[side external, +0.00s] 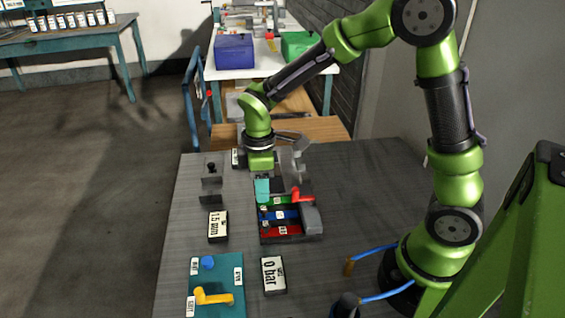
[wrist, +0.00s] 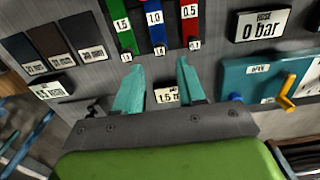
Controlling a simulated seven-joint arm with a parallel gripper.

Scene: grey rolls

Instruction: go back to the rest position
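The strips also show in the wrist view, the green one (wrist: 122,28) marked 1.5, beyond the fingertips. No marker for a rest position is seen.
A red handle (side external: 301,195) and a grey block (side external: 311,216) are at the rack's right. A "0 bar" sign (side external: 273,275) and a teal panel (side external: 236,307) with a yellow lever (side external: 213,297) lie nearer. A grey stand (side external: 211,190) is left. The table's right side is mostly clear.

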